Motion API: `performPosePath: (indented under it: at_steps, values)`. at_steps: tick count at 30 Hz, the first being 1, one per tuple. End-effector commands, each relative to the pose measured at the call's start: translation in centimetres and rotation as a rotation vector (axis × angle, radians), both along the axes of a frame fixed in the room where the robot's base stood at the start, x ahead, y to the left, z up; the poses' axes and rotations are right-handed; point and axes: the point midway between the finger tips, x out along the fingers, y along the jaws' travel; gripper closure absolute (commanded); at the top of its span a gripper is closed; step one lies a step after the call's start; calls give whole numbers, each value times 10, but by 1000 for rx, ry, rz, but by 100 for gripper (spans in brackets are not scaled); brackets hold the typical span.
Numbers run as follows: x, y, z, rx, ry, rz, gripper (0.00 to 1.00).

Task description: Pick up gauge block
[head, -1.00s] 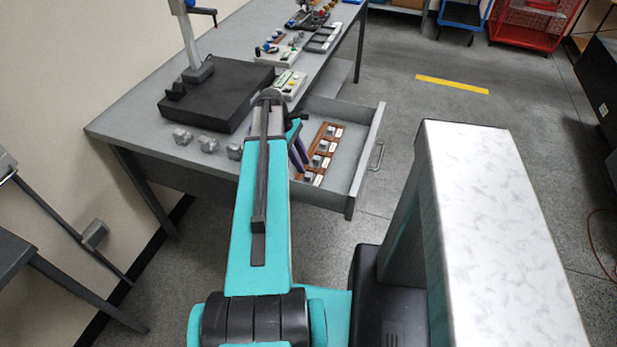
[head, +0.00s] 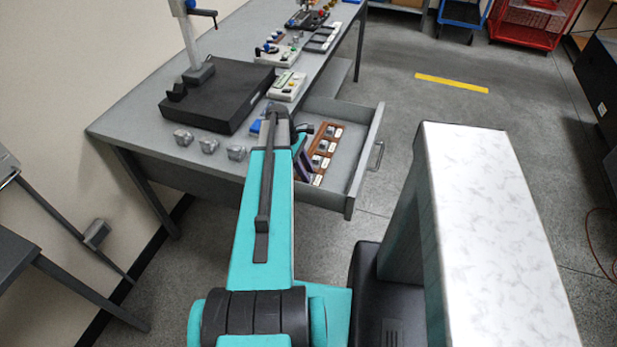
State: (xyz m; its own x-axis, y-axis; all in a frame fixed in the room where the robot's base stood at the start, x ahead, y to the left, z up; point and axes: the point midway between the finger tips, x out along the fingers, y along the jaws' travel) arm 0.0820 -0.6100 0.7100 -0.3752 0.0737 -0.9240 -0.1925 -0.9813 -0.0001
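Several small pale metallic blocks sit in a brown wooden rack (head: 312,169) inside the open drawer (head: 352,150). One gauge block (head: 323,146) shows near the middle of the row; labels are too small to read. My gripper (head: 303,166) shows as dark fingers just left of the rack, over the drawer's left part. My arm hides much of it. I cannot tell if it is open or shut, or if it touches the rack. No block is visible in it.
The grey bench (head: 140,128) carries a black slab with a stand (head: 215,96), several small grey blocks (head: 209,145) near its front edge, and a pale control box (head: 288,87). The drawer juts out at the bench's right side. Open floor lies beyond it.

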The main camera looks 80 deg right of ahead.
Motion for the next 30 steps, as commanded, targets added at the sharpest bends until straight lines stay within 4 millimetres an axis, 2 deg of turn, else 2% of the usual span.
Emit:
performPosePath:
  at_steps: [7, 12, 23, 30]
  values:
    - [0, 0, 0, 0, 0, 0, 72]
    - [0, 0, 0, 0, 0, 0, 100]
    - [0, 0, 2, 0, 0, 0, 100]
    - [0, 0, 15, -2, 0, 1, 100]
